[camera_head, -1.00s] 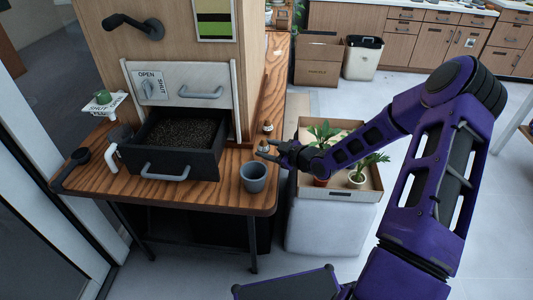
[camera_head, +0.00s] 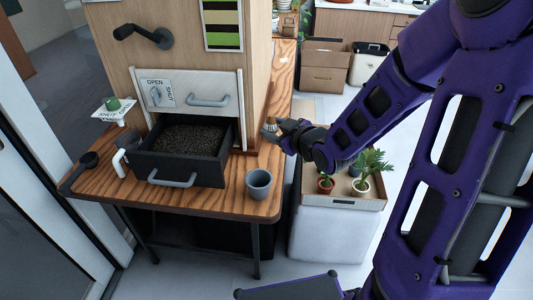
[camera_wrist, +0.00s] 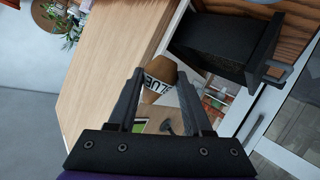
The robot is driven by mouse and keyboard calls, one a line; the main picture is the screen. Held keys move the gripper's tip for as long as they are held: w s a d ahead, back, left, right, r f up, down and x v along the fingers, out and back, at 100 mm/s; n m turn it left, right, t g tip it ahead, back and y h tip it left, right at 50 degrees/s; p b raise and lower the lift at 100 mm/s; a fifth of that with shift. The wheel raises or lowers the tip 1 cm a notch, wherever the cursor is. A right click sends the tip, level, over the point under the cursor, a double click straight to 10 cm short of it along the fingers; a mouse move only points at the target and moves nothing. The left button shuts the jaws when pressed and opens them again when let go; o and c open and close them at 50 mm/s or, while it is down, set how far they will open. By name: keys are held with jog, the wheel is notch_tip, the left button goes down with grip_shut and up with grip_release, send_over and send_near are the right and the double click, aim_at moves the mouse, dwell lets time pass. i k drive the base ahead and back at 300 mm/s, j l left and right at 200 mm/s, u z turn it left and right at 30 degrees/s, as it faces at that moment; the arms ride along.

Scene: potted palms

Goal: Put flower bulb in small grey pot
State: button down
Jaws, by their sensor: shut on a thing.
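The flower bulb (camera_wrist: 160,78) is brown with a white band that appears to read "BLUE". In the wrist view it sits between the two dark fingers of my gripper (camera_wrist: 162,97), which is shut on it. In the head view a brown bulb tip (camera_head: 270,121) shows at my gripper (camera_head: 270,132), above the right side of the wooden table; the fingers partly hide it. The small grey pot (camera_head: 258,185) stands upright at the table's front right corner. My gripper is behind it and a little to its right, apart from it.
A dark open drawer (camera_head: 165,169) full of soil juts out left of the pot. A black scoop (camera_head: 85,164) lies at the table's left. A tray (camera_head: 362,203) with potted plants stands right of the table. Cardboard boxes (camera_head: 325,70) stand behind.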

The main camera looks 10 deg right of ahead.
aim_at(258, 193)
jog(key=l+u, duration=0.2)
jog(key=u, duration=0.2)
jog(key=l+u, duration=0.2)
jog(key=u, duration=0.15)
jog(key=k+l+u, duration=0.1)
jog(key=u, duration=0.3)
